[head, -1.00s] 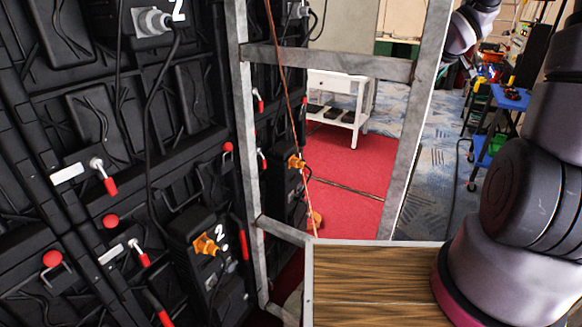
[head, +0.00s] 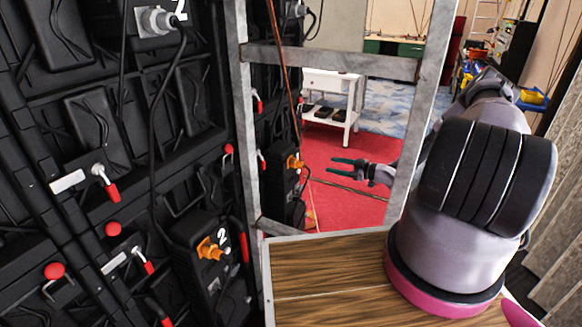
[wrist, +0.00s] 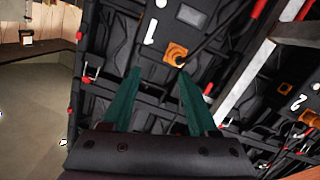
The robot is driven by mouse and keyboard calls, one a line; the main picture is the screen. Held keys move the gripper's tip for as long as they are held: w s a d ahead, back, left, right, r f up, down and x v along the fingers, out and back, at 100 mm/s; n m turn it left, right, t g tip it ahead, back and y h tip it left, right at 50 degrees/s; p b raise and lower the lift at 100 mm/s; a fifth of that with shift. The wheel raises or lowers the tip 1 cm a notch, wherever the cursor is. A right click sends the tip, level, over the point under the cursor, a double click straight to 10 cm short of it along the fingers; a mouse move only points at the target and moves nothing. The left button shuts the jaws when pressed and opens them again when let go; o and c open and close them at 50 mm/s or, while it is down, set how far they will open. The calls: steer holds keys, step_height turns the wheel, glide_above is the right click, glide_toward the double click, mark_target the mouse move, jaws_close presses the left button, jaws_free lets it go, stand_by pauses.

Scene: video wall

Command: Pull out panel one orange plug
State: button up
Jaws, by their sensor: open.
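The panel one orange plug (wrist: 175,54) sits in a black box beside the white number 1 in the wrist view. In the head view this appears to be the orange plug (head: 294,162) seen through the metal frame; its number is not readable there. My gripper (head: 331,166) is open and empty, to the right of that plug and apart from it, with its fingers pointing left. In the wrist view the two green fingertips (wrist: 160,74) are spread, with the plug a little above and right of the gap's middle. A cable runs from the plug.
A second orange plug (head: 209,248), marked 2, is on the nearer panel; it also shows in the wrist view (wrist: 285,88). A grey metal frame (head: 330,62) stands between me and panel one. A white cart (head: 333,100) is behind, on red carpet.

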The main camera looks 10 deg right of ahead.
mark_target(303, 166)
steer(key=shift+n+y, duration=0.4)
steer(key=shift+y, duration=0.5)
steer(key=w+a, duration=0.1)
steer(key=a, duration=0.3)
steer(key=w+a+f, duration=0.1)
steer(key=w+a, duration=0.1)
steer(key=a, duration=0.2)
steer(key=w+a+f, duration=0.1)
steer(key=a, duration=0.3)
steer(key=shift+w, duration=0.15)
steer(key=shift+c, duration=0.3)
